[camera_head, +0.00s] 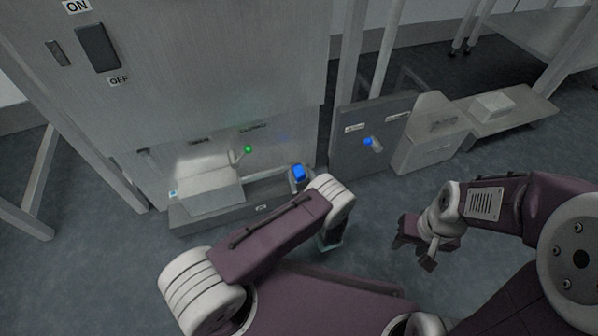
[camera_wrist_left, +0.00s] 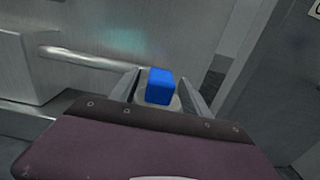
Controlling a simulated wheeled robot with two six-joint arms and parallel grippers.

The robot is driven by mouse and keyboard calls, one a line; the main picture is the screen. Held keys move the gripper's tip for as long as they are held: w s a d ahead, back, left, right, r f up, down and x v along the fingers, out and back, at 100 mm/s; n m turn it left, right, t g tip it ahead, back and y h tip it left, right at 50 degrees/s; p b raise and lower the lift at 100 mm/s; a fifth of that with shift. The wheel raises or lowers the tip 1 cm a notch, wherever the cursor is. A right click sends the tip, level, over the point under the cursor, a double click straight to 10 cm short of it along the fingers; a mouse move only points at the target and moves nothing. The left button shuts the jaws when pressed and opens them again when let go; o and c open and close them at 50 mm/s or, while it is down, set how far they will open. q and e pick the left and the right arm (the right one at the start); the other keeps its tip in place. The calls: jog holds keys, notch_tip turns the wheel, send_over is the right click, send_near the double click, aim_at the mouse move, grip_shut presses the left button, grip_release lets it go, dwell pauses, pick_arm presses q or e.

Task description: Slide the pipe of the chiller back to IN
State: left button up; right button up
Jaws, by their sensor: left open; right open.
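The chiller's pipe is a pale metal tube (camera_wrist_left: 90,58) running level along the machine front in the left wrist view. A blue block (camera_wrist_left: 158,86) is at its right end; it also shows in the head view (camera_head: 298,172). My left gripper (camera_wrist_left: 160,92) is open, with one finger on each side of the blue block. Whether the fingers touch it I cannot tell. In the head view my left wrist covers most of that gripper. My right gripper (camera_head: 417,250) is open and empty, above the floor at the right.
The grey cabinet (camera_head: 230,60) has an ON/OFF switch (camera_head: 98,47) and a green-tipped lever (camera_head: 247,149). A grey panel (camera_head: 352,150) with a blue-tipped lever (camera_head: 368,141) stands to the right, beside a box (camera_head: 430,148) and a low bench (camera_head: 520,112). Small labels are unreadable.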

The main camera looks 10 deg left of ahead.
pick_arm(q)
grip_shut()
jog(key=shift+s, duration=0.1)
dwell(1.2)
